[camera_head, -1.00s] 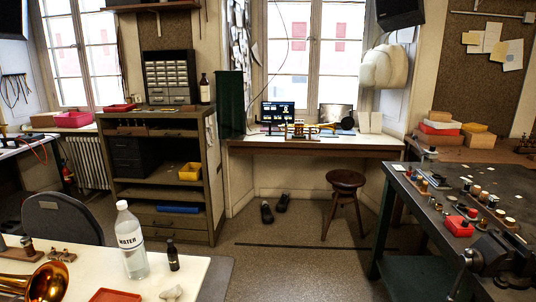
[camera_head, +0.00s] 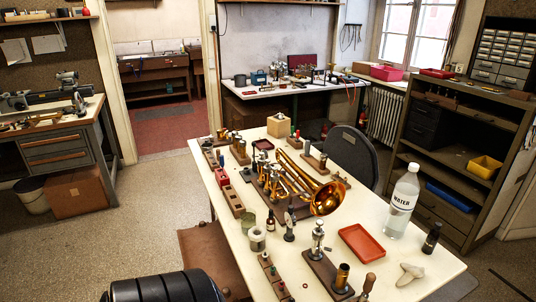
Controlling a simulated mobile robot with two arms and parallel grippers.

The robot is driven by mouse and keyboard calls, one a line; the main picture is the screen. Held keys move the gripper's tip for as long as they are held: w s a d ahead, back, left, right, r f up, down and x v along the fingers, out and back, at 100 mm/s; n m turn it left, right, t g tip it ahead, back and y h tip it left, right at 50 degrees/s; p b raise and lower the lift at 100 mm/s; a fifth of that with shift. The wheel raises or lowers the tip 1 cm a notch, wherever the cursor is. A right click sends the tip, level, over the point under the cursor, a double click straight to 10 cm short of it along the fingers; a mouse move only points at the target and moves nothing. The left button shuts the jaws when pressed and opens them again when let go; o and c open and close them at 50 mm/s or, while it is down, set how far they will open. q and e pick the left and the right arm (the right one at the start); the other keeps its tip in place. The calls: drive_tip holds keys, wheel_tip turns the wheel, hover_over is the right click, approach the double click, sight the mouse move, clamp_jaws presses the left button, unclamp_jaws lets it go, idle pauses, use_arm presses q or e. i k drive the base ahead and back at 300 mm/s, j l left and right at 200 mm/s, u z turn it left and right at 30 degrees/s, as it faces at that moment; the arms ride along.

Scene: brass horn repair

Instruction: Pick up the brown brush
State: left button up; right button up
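I cannot make out a brown brush for certain. A small upright item with a brown wooden handle (camera_head: 367,287) stands at the near edge of the white worktable (camera_head: 445,262); its lower end is cut off by the frame, and I cannot tell if it is a brush. Neither of my grippers is in view.
The worktable holds a brass horn (camera_head: 325,198), a water bottle (camera_head: 402,203), a small dark bottle (camera_head: 432,238), a red tray (camera_head: 361,243) and several tool racks. A dark chair (camera_head: 352,155) stands behind it. Open floor lies to the left.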

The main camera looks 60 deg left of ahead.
sight(218, 151)
drive_tip(key=u, duration=1.85)
drive_tip(key=i+u, duration=0.5)
drive_tip(key=i, duration=0.3)
drive_tip(key=k+z, duration=0.1)
drive_tip(key=z, duration=1.4)
drive_tip(key=j+u, duration=0.15)
drive_tip(key=u, duration=1.35)
drive_tip(key=k+u, duration=0.25)
drive_tip(key=k+j+u, duration=0.1)
drive_tip(key=k+u, duration=0.2)
drive_tip(key=k, duration=0.05)
